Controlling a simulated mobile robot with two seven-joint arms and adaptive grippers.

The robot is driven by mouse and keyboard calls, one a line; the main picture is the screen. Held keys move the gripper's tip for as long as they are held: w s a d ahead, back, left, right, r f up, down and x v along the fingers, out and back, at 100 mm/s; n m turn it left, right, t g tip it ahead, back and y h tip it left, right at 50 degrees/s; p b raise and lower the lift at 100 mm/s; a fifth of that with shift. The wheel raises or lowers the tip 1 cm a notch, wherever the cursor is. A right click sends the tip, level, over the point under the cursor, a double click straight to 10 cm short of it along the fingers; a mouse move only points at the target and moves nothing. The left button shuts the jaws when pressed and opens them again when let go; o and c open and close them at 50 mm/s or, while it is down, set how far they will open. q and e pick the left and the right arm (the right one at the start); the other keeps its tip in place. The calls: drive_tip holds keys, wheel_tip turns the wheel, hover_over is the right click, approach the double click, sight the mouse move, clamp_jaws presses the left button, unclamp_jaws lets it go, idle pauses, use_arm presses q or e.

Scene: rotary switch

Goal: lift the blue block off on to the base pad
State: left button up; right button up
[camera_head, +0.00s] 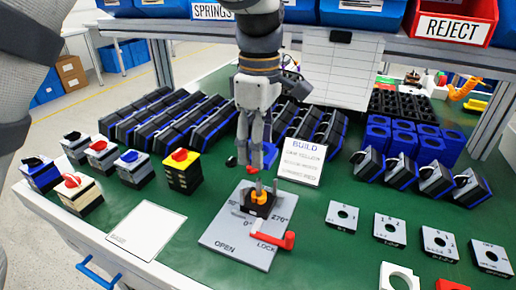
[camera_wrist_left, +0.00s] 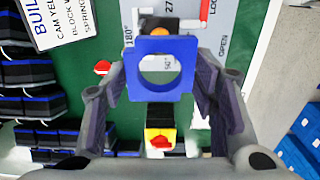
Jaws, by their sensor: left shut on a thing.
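My left gripper (camera_head: 257,165) points down above the green bench, behind the switch fixture. In the left wrist view its two fingers (camera_wrist_left: 162,88) are shut on the blue block (camera_wrist_left: 135,80), a square piece with a round hole. The block is held clear of the bench; in the head view the fingers mostly hide it. The black switch body (camera_head: 250,206) with an orange top and upright pins sits on the grey fixture plate (camera_head: 228,246). A pale pad (camera_head: 150,230), apparently the base pad, lies flat and empty at front left. My right gripper is out of view.
Several finished switches, including a yellow-and-black one (camera_head: 184,172), stand at left. A build card (camera_head: 302,162) stands behind the fixture. Several square plates (camera_head: 341,216) lie at right.

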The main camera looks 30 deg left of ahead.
use_arm(q)
wheel_tip(320, 180, up, 7)
drive_tip(key=p, duration=0.1)
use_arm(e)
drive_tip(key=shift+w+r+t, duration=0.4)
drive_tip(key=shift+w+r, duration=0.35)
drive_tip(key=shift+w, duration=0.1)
use_arm(q)
drive_tip(key=shift+f, duration=0.15)
